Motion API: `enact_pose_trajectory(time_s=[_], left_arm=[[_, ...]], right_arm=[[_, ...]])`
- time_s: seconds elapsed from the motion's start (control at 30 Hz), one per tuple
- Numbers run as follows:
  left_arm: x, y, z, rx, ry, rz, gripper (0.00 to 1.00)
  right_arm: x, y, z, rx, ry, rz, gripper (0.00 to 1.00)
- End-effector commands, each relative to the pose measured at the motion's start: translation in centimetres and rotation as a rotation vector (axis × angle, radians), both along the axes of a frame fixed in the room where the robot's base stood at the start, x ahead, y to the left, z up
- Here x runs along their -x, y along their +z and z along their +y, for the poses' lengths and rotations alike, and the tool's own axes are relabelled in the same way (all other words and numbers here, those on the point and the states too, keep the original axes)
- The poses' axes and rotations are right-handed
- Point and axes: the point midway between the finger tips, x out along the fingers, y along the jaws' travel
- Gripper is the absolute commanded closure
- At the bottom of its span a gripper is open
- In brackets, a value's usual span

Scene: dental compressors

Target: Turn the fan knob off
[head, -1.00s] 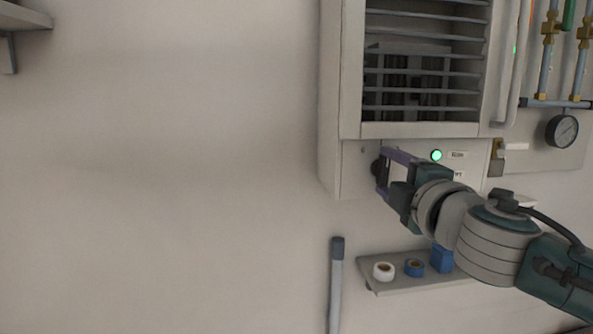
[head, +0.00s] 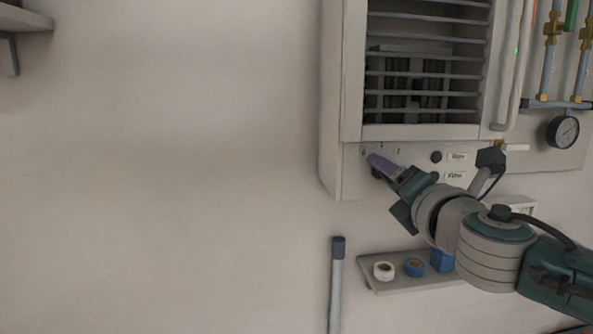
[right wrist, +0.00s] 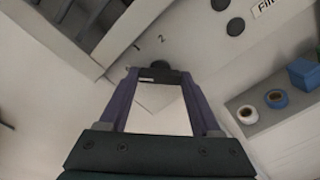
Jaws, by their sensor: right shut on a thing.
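The fan knob (right wrist: 162,68) is dark and sits on the front panel below the louvred fan unit, near the printed marks 1 and 2 in the right wrist view. My right gripper (right wrist: 157,77) is shut on it with its purple fingers on either side. In the head view my right gripper (head: 374,163) is rolled over at the panel's lower left, and it mostly hides the knob. The round indicator (head: 436,157) beside the upper label is dark. My left gripper is not in view.
The fan unit's louvred grille (head: 425,85) is just above the gripper. A small shelf (head: 400,284) below carries white tape (head: 383,271), blue tape (head: 414,267) and a blue box (head: 442,261). A pressure gauge (head: 563,131) and pipes are at right.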

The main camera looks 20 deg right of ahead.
Motion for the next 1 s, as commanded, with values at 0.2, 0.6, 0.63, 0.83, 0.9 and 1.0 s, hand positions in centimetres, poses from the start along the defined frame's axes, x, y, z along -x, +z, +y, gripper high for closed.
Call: enact_pose_trajectory(time_s=[0.2, 0.6, 0.63, 0.83, 0.9, 1.0], left_arm=[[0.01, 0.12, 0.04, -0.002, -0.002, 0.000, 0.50], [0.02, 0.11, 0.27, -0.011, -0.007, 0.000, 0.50], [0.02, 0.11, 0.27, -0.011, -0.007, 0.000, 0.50], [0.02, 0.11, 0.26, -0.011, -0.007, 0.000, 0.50], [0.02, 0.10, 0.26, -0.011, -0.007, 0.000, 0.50], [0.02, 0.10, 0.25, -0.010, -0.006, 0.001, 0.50]], right_arm=[[-0.01, 0.06, 0.08, 0.049, 0.002, 0.011, 0.91], [-0.01, 0.05, 0.07, 0.064, 0.003, 0.014, 0.91], [-0.01, 0.05, 0.07, 0.064, 0.003, 0.014, 0.91], [0.00, 0.04, 0.05, 0.062, 0.001, 0.013, 0.17], [0.00, 0.03, 0.04, 0.061, 0.001, 0.013, 0.09], [-0.01, 0.02, 0.03, 0.059, 0.001, 0.014, 0.05]])
